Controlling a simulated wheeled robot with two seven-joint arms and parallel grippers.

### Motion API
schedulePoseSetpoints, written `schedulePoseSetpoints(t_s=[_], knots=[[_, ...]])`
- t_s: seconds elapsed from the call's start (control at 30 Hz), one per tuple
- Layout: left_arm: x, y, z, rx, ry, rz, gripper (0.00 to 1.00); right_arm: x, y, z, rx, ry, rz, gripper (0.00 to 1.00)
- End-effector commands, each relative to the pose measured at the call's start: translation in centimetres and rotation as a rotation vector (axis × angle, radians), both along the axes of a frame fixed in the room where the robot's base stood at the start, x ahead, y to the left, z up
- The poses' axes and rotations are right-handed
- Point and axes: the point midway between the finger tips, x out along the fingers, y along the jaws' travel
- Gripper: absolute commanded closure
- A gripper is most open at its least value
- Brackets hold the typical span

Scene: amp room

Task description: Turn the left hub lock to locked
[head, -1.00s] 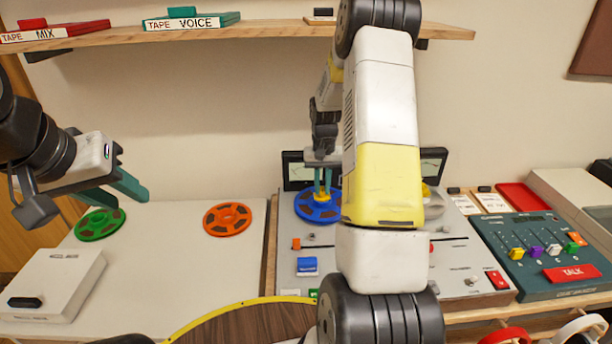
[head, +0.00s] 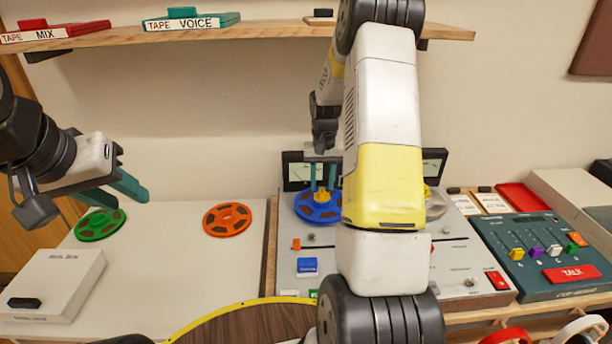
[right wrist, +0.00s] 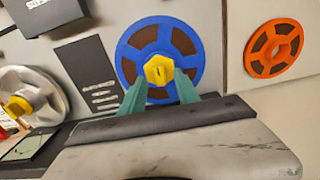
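The left hub lock (head: 322,197) is a yellow knob in the middle of the blue reel (head: 304,209) on the tape deck. In the right wrist view the yellow knob (right wrist: 158,70) has a short dark mark on its face, on the blue reel (right wrist: 129,53). My right gripper (head: 322,182) is open just above the knob, with its teal fingertips (right wrist: 158,84) apart on either side of it and nothing gripped. My left gripper (head: 120,195) is open and empty over the left table, near the green reel (head: 99,224). My right arm hides the middle of the deck.
The second hub (right wrist: 18,107) with a grey reel is right of my arm in the head view. An orange reel (head: 227,218) and a white box (head: 55,285) lie on the left table. A mixer (head: 535,250) stands at the right. A shelf (head: 270,31) hangs above.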

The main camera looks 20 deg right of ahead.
Motion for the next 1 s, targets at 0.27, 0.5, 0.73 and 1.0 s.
schedulePoseSetpoints(t_s=[0.27,0.5,0.73,1.0], knots=[[0.0,0.0,0.0,0.0,0.0,0.0,0.64,0.1,0.0,4.8,-0.001,-0.004,0.001,0.62],[0.0,0.0,0.0,0.0,0.0,0.0,0.64,0.0,0.0,6.1,0.0,-0.001,0.001,0.62],[0.0,0.0,0.0,0.0,0.0,0.0,0.64,0.0,0.0,6.1,0.0,-0.001,0.0,0.62],[0.0,0.0,0.0,0.0,0.0,0.0,0.64,-0.5,0.6,7.7,0.004,-0.024,0.011,0.62]])
